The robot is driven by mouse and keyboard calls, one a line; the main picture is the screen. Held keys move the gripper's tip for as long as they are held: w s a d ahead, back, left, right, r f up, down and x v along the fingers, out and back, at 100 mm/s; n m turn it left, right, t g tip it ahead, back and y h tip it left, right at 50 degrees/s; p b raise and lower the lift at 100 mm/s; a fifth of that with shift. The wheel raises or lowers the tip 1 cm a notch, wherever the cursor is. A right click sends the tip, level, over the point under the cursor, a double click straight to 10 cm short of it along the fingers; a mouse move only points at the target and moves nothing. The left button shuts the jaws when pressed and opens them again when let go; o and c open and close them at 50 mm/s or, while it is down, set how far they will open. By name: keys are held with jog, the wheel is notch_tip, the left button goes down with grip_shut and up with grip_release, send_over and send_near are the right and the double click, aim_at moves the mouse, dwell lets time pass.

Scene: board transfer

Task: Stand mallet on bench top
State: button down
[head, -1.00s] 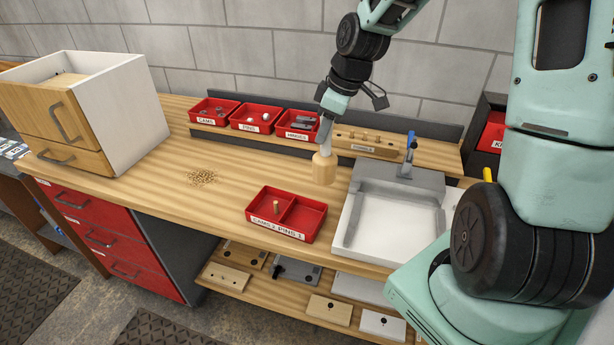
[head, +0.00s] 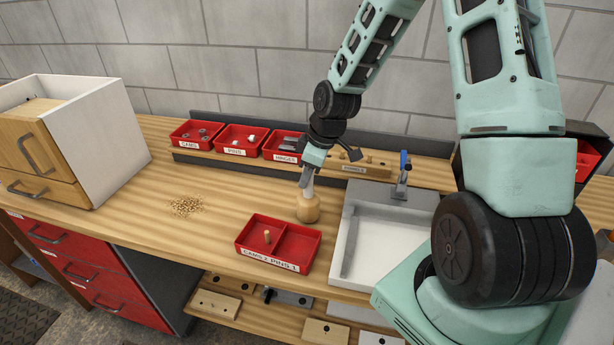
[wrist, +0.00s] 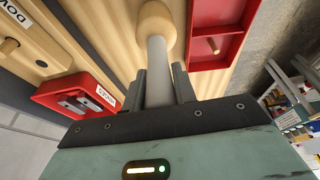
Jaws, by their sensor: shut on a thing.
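The mallet has a pale wooden head (head: 308,208) at the bottom and a light grey handle rising from it. It is upright over the bench top (head: 215,228), between the divided red tray and the back shelf. My gripper (head: 310,178) is shut on the handle from above. In the wrist view my gripper's fingers (wrist: 160,84) sit either side of the handle (wrist: 157,62), with the mallet head beyond them. I cannot tell whether the head's underside touches the bench.
The divided red tray (head: 279,265) stands just in front of the mallet, holding a peg. A white basin (head: 385,245) with a blue-handled fitting is to the right. Red bins (head: 242,140) line the back shelf. Small pellets (head: 186,207) lie left; a cabinet (head: 100,140) stands far left.

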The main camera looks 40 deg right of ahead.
jog(key=shift+f, duration=0.5)
jog(key=c, duration=1.1)
grip_release()
jog(key=shift+f, duration=0.15)
jog(key=v, duration=1.2)
jog(key=s+a+r+g, duration=0.1)
jog(key=s+a, duration=0.3)
jog(key=a, duration=0.4)
jog(key=s+a+g, duration=0.1)
jog(key=s+a, duration=0.2)
jog(key=a, duration=0.6)
jog(key=shift+g+h, duration=0.3)
jog(key=shift+h, duration=0.4)
jog(key=s+a, duration=0.3)
jog(key=s, duration=0.2)
jog(key=s+a+r, duration=0.1)
jog(key=s+a, duration=0.2)
jog(key=s, duration=0.2)
jog(key=s+a, duration=0.3)
jog(key=s, duration=0.2)
jog(key=shift+a+r, duration=0.15)
